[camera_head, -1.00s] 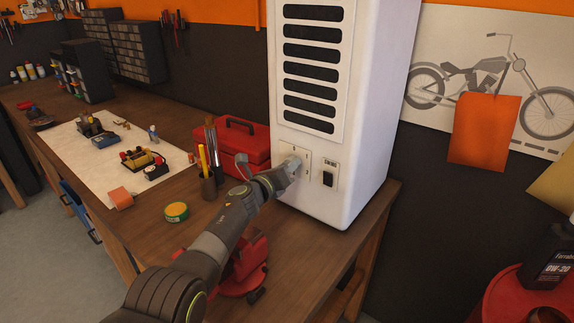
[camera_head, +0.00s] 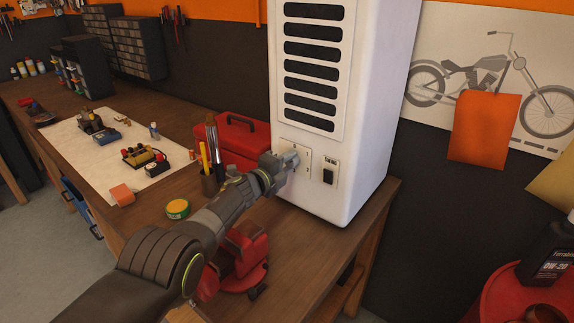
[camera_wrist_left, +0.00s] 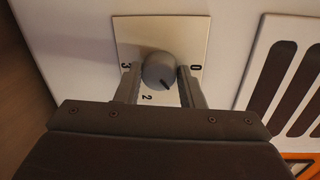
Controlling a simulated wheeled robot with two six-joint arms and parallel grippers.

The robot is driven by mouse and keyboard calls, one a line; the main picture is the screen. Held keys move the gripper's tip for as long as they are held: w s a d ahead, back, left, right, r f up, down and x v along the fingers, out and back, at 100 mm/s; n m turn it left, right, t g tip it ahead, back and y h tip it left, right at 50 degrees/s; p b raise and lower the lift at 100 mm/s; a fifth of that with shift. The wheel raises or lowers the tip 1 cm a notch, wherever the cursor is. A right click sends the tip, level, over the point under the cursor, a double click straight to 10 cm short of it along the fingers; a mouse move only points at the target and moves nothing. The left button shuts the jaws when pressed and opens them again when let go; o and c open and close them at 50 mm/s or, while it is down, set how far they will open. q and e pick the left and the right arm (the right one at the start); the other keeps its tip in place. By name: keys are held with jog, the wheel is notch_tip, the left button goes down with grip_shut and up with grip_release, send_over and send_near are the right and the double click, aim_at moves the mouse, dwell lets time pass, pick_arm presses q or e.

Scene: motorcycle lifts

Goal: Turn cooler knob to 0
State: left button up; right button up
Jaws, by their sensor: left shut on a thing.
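The white cooler (camera_head: 352,150) stands upright on the wooden bench, with dark vent slots above its controls. Its grey round knob (camera_wrist_left: 159,68) sits on a cream dial plate (camera_wrist_left: 190,35) in the left wrist view. The digits 3, 2 and 0 show around the knob. Its dark pointer mark faces lower right, between the 2 and the 0. My left gripper (camera_head: 289,161) is at the dial plate and shut on the knob, one finger on each side in the left wrist view (camera_wrist_left: 160,84). The fingers hide part of the plate. My right gripper is out of view.
A black rocker switch (camera_head: 328,177) is right of the dial. A red vise-like tool (camera_head: 240,262) lies near my forearm.

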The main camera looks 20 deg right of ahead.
pick_arm(q)
jog(key=n+b, duration=0.1)
jog(key=n, duration=0.4)
jog(key=shift+a+f+g, duration=0.1)
jog(key=shift+f+g, duration=0.05)
jog(key=shift+g, duration=0.25)
jog(key=shift+w+n+h+b, duration=0.1)
jog(key=shift+n+h+b, duration=0.65)
jog(key=shift+n, duration=1.25)
jog(key=shift+y, duration=0.25)
jog(key=o, duration=1)
